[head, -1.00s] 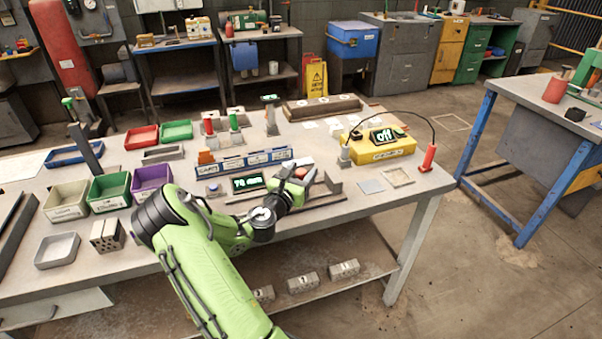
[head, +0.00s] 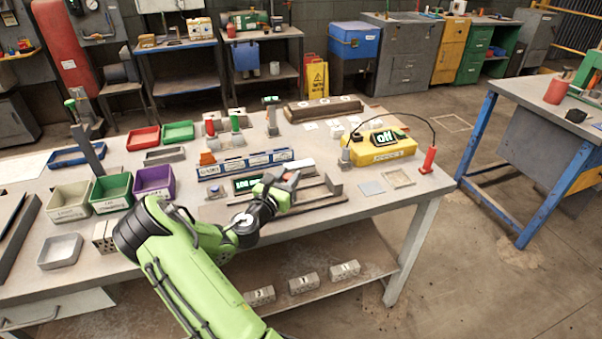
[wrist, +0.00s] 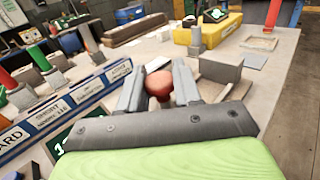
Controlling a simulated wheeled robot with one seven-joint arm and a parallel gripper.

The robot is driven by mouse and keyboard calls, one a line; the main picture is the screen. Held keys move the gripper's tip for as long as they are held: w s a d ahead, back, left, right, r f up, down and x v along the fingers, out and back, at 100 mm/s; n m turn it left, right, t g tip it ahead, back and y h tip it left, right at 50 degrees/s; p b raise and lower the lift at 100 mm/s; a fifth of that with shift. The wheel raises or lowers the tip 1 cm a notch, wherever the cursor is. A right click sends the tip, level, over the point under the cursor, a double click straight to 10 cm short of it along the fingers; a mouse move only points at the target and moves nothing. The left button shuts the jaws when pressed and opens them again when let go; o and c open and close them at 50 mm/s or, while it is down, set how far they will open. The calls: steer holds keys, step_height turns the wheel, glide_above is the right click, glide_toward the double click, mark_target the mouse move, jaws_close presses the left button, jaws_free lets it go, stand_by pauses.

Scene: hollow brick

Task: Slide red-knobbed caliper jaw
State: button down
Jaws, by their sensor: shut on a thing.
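The caliper lies along the front of the workbench, with a rail (head: 320,203) and an upright grey block (head: 333,184) at its right end. Its dark display (head: 247,183) shows green digits, too small to read surely. My gripper (head: 285,181) is over the sliding jaw. In the wrist view, my gripper (wrist: 160,85) is shut on the red knob (wrist: 159,86), one grey finger on each side. The grey block (wrist: 220,75) is apart from it, to the right. The sliding jaw under the knob is mostly hidden by my gripper.
A blue labelled rack (head: 245,164) stands just behind the caliper. A yellow box (head: 385,150) with a screen reading "off" is cabled to a red-handled probe (head: 428,158). Green (head: 111,190) and purple (head: 154,179) bins stand left. The bench's front right is mostly clear.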

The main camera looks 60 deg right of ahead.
steer(key=w+a+p, duration=0.1)
steer(key=w+a, duration=0.3)
steer(key=shift+w+a, duration=0.2)
steer(key=c, duration=0.8)
jaws_free()
steer(key=a+p, duration=0.2)
steer(key=a, duration=1.3)
steer(key=shift+a, duration=0.35)
